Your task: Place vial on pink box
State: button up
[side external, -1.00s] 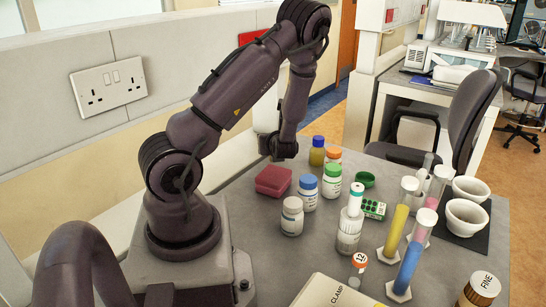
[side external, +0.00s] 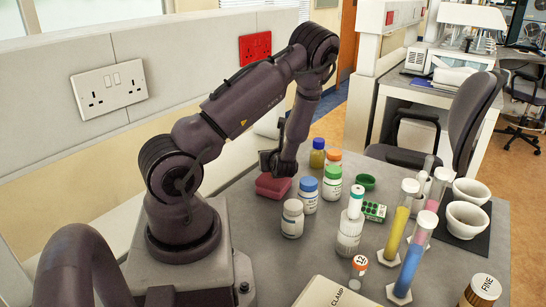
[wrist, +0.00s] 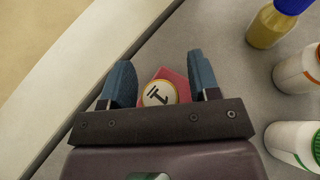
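The pink box (side external: 273,186) sits on the bench beneath my gripper (side external: 275,165) in the side view. In the wrist view the pink box (wrist: 172,76) shows behind a vial (wrist: 159,93), whose pale, orange-rimmed cap reads 11. The vial lies between the two blue fingers of my gripper (wrist: 161,85). The fingers are spread, with pink showing between the cap and the right finger, so my gripper looks open around the vial. The vial's body is hidden under its cap, so I cannot see its base touch the box. The side view does not show it clearly.
White bottles with blue (side external: 307,193) and green (side external: 332,185) caps and a grey-capped bottle (side external: 292,218) stand right of the box. Another vial marked 12 (side external: 358,268) stands near the front. Tall cylinders (side external: 400,220) and white bowls (side external: 468,205) are farther right.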

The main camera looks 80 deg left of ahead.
jog(key=shift+r, duration=0.2)
jog(key=d+r+n+t+h, duration=0.2)
jog(key=d+r+n+h, duration=0.2)
jog(key=d, duration=0.7)
jog(key=s+d+r+n+t+h, duration=0.1)
jog(key=d+r+n+h, duration=0.4)
jog(key=d+r+n, duration=0.3)
jog(key=s+d+r+n+t+h, duration=0.1)
jog(key=d+r+n+h, duration=0.3)
jog(key=d+r, duration=1)
jog(key=shift+d+r+n+t+h, duration=0.3)
jog(key=shift+d+n+t, duration=0.5)
jog(key=shift+d+n, duration=0.3)
